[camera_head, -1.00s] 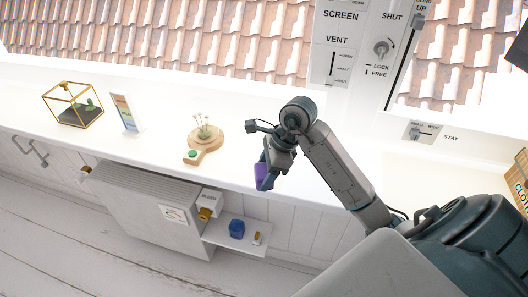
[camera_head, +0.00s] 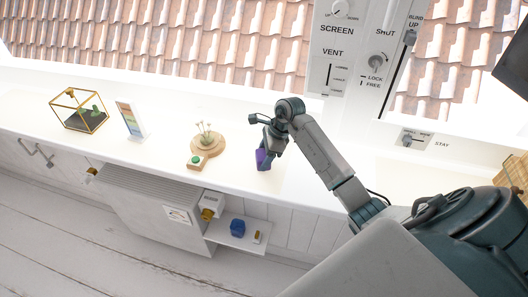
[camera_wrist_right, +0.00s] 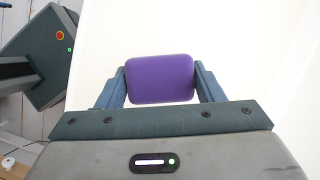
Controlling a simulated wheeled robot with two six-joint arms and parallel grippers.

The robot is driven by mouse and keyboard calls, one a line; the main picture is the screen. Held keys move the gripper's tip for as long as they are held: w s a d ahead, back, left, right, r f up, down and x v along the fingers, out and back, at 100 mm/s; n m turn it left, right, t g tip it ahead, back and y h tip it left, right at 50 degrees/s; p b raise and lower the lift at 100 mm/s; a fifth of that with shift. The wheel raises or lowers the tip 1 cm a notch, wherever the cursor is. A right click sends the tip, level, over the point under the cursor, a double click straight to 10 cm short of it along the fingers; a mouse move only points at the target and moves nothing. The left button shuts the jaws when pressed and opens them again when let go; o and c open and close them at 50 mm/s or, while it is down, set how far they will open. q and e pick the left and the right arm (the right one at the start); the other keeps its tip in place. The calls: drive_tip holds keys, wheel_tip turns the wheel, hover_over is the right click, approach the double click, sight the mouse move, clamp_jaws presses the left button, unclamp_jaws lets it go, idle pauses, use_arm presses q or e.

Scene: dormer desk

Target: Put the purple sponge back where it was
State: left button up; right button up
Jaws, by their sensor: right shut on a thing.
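The purple sponge (camera_head: 262,159) is at my right gripper (camera_head: 264,154), over the white desk top near its front edge in the head view. In the right wrist view the sponge (camera_wrist_right: 160,79) sits between the two fingers of my right gripper (camera_wrist_right: 161,84), which are shut on its sides. I cannot tell whether the sponge touches the desk. My left gripper is not in view.
A round wooden board (camera_head: 209,146) with small plants and a block with a green button (camera_head: 196,162) stand left of the gripper. Further left are a colored card (camera_head: 130,121) and a glass terrarium (camera_head: 78,110). A shelf below holds a blue object (camera_head: 237,228).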

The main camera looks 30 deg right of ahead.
drive_tip(key=shift+f, duration=0.1)
drive_tip(key=o, duration=0.9)
drive_tip(key=b+v, duration=0.4)
drive_tip(key=v, duration=0.8)
